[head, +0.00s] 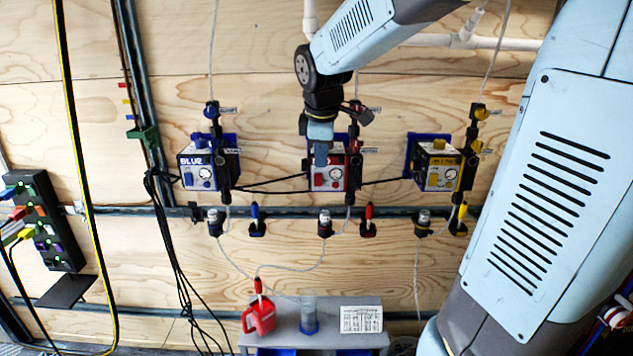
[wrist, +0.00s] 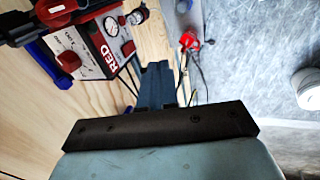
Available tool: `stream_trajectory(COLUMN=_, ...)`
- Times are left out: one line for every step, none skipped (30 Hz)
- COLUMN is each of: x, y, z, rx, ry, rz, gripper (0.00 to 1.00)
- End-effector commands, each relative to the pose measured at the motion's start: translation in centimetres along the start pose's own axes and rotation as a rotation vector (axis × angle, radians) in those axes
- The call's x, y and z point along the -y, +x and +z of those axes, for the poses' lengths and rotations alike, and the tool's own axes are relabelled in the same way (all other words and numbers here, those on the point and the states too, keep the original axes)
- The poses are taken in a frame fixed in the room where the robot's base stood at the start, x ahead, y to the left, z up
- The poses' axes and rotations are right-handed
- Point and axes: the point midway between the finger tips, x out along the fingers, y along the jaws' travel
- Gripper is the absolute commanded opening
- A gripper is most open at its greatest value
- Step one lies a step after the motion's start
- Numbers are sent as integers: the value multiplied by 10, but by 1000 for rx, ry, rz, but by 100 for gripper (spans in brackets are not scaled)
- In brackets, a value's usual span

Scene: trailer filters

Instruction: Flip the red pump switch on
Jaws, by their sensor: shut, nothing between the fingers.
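The red pump box (head: 328,178), with a red front panel and a round gauge, is mounted on the plywood wall between the blue and yellow pumps. My gripper (head: 321,160) is shut and empty, pointing down in front of the red pump's upper left part and hiding some of it. In the wrist view the red pump (wrist: 90,48) is at upper left, its RED label readable. It carries red knob-like parts, one near the label (wrist: 128,48) and one on its side (wrist: 68,61); I cannot tell which is the switch or its position. My shut fingers (wrist: 157,82) are apart from it in that view.
The blue pump (head: 200,172) is to the left and the yellow pump (head: 438,172) to the right. Black cables cross between them. Valves line the rail below. A red jug (head: 260,317) stands on a grey bench (head: 290,306). A power strip (head: 45,220) hangs at left.

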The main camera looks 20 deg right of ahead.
Motion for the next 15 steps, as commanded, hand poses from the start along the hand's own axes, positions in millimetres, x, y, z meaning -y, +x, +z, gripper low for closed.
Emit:
stream_trajectory(x=-4, y=4, z=-4, rx=5, ry=-31, rz=-3, gripper=0)
stream_trajectory(x=-6, y=5, z=-5, rx=7, ry=-46, rz=-3, gripper=0)
stream_trajectory(x=-8, y=7, z=-7, rx=9, ry=-61, rz=-4, gripper=0)
stream_trajectory(x=-8, y=8, z=-7, rx=10, ry=-70, rz=-5, gripper=0)
stream_trajectory(x=-9, y=8, z=-8, rx=11, ry=-77, rz=-5, gripper=0)
stream_trajectory(x=-9, y=8, z=-8, rx=11, ry=-81, rz=-5, gripper=0)
stream_trajectory(x=-10, y=9, z=-8, rx=11, ry=-83, rz=-5, gripper=0)
stream_trajectory(x=-10, y=9, z=-8, rx=11, ry=-83, rz=-5, gripper=0)
stream_trajectory(x=-10, y=8, z=-8, rx=11, ry=-83, rz=-5, gripper=0)
stream_trajectory(x=-9, y=8, z=-8, rx=11, ry=-82, rz=-5, gripper=0)
stream_trajectory(x=-9, y=8, z=-8, rx=11, ry=-82, rz=-5, gripper=0)
stream_trajectory(x=-9, y=8, z=-8, rx=11, ry=-82, rz=-5, gripper=0)
stream_trajectory(x=-9, y=8, z=-8, rx=11, ry=-81, rz=-5, gripper=0)
stream_trajectory(x=-9, y=8, z=-8, rx=11, ry=-81, rz=-5, gripper=0)
stream_trajectory(x=-9, y=9, z=-8, rx=11, ry=-81, rz=-5, gripper=0)
